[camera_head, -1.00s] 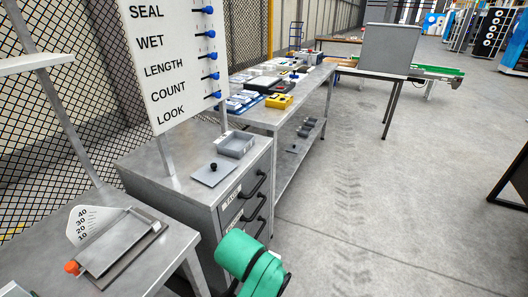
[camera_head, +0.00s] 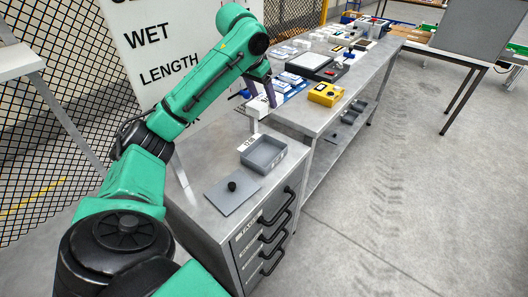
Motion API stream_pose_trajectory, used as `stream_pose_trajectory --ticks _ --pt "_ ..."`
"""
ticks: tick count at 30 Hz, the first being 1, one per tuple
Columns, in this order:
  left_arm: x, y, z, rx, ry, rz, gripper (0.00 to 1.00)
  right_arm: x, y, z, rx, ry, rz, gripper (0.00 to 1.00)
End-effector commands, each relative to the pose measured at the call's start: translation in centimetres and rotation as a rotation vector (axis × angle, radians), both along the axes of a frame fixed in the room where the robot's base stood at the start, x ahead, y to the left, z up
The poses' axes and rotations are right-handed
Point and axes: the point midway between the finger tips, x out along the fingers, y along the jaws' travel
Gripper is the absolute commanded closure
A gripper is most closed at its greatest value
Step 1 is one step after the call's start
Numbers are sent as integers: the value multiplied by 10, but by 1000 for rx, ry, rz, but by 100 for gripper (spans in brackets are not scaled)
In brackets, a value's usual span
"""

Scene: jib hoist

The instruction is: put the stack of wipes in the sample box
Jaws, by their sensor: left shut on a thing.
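The sample box (camera_head: 263,155) is a grey open tray on top of the metal drawer cabinet. It looks empty, and a small white label stands at its back edge. A flat grey lid (camera_head: 222,199) with a black knob lies beside it, nearer to me. My left gripper (camera_head: 268,95) reaches in from the left, pointing down, above and beyond the box near the bench's near end. It is shut on a small white thing, apparently the stack of wipes (camera_head: 259,108), which is partly hidden by the fingers. My right gripper is not in view.
The long metal bench (camera_head: 312,119) behind holds a yellow device (camera_head: 325,94), a dark-framed tray (camera_head: 309,65) and white packs on blue. A white sign board (camera_head: 150,50) stands behind my arm. The cabinet (camera_head: 243,239) has black handles. Open floor lies to the right.

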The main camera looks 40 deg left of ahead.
Motion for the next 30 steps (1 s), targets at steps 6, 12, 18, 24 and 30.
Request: stream_pose_trajectory --ticks 6,12,18,24,30 --pt "-3 2 -54 4 11 3 94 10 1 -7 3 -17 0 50" --pt "-3 2 -119 3 10 1 94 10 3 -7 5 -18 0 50" --pt "-1 2 -154 2 4 2 94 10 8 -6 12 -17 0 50" --pt "-1 1 -192 0 5 1 94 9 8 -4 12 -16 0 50" --pt "-1 1 -198 3 1 0 94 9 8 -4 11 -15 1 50"
